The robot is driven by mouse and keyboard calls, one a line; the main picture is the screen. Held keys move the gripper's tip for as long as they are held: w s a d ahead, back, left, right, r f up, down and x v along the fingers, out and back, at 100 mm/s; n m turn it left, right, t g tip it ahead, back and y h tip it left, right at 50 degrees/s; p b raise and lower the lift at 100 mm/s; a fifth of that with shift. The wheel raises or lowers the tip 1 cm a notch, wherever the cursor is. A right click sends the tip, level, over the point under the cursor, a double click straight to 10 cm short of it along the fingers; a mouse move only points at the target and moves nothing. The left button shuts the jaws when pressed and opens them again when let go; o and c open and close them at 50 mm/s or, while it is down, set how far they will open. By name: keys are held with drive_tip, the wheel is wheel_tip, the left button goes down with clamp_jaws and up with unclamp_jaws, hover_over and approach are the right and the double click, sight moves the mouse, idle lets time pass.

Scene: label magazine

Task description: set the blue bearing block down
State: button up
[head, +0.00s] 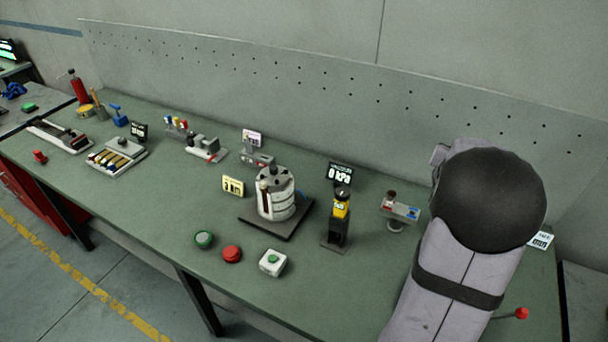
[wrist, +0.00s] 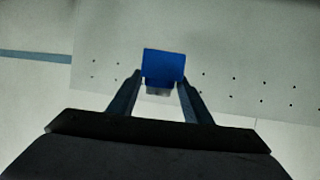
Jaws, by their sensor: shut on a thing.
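The blue bearing block (wrist: 164,63) shows in the wrist view, between the fingertips of my gripper (wrist: 162,78). My gripper is shut on it. A small grey part (wrist: 158,91) shows just below the blue face, between the fingers. Behind the block is only the pale wall with the perforated panel, so no surface shows under it. In the head view my gripper and the held block cannot be made out. My arm fills the right side there and hides part of the bench.
The green bench (head: 150,205) carries a round grey device (head: 277,195) on a dark plate, a black-and-yellow post (head: 340,215), a small stand (head: 398,210), and green (head: 204,239) and red (head: 232,254) buttons. A perforated panel (head: 300,85) runs along the back. The front middle-left is clear.

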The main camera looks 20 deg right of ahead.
drive_tip(key=shift+w+a+f+n+t+y, duration=0.1)
drive_tip(key=shift+w+a+n+t+y, duration=0.4)
drive_tip(key=shift+w+a+n+t, duration=0.35)
drive_tip(key=w+a+f+n+t+y+b, duration=0.1)
drive_tip(key=a+f+n+t+y+b, duration=0.1)
drive_tip(key=a+f+n+y, duration=0.55)
drive_tip(key=w+a+f+n+t+y+b, duration=0.1)
drive_tip(key=a+f+n+t+y+b, duration=0.2)
drive_tip(key=a, duration=0.7)
drive_tip(key=s+a+f+n+g+y+b, duration=0.1)
drive_tip(key=s+a+f+n+g+y, duration=0.1)
drive_tip(key=s+a+f+n+y, duration=0.4)
drive_tip(key=s+a+f+n+g+y+b, duration=0.2)
drive_tip(key=s+a+f+g+y, duration=0.1)
drive_tip(key=s+a, duration=0.55)
drive_tip(key=shift+t, duration=0.25)
drive_tip(key=shift+w+f+p, duration=0.2)
drive_tip(key=shift+f+p, duration=0.05)
drive_tip(key=shift+f, duration=2.25)
drive_tip(key=shift+w+f+p, duration=0.2)
drive_tip(key=shift+f, duration=2.3)
drive_tip(key=shift+f, duration=0.15)
drive_tip(key=o, duration=1.4)
